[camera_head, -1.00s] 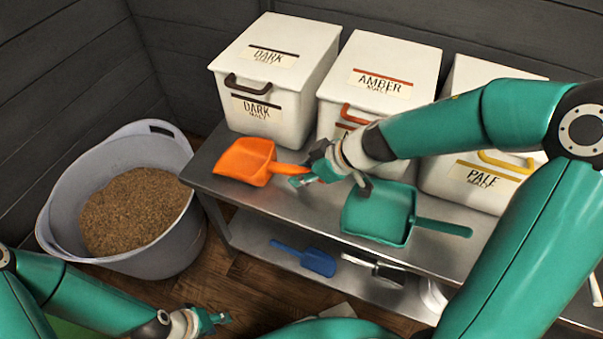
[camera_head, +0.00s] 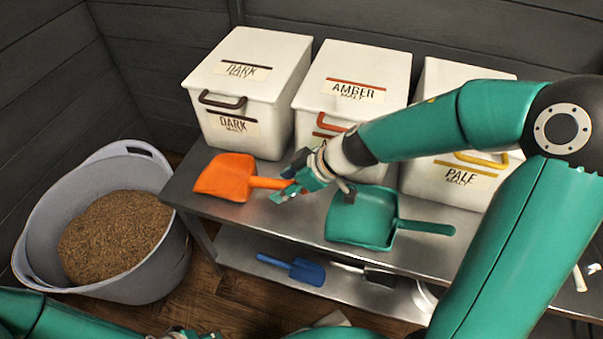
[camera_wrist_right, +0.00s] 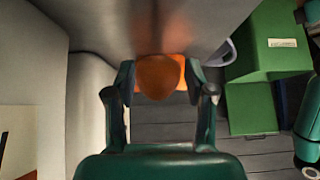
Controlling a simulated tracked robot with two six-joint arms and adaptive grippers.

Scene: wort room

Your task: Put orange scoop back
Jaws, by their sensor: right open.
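The orange scoop (camera_head: 226,178) lies on the metal table, its handle pointing right toward my right gripper (camera_head: 292,189). That gripper is open at the end of the handle, which its fingers partly hide. In the right wrist view the scoop (camera_wrist_right: 160,77) shows end-on between the two open fingers; I cannot tell whether they touch it. My left gripper (camera_head: 185,334) is cut off at the bottom edge of the head view, and its jaws cannot be made out.
White bins marked dark (camera_head: 246,95), amber (camera_head: 350,88) and pale (camera_head: 450,184) stand along the back of the table. A teal scoop (camera_head: 362,217) lies right of my gripper. A blue scoop (camera_head: 306,271) is on the lower shelf (camera_head: 240,256). A grey tub of grain (camera_head: 165,262) stands left.

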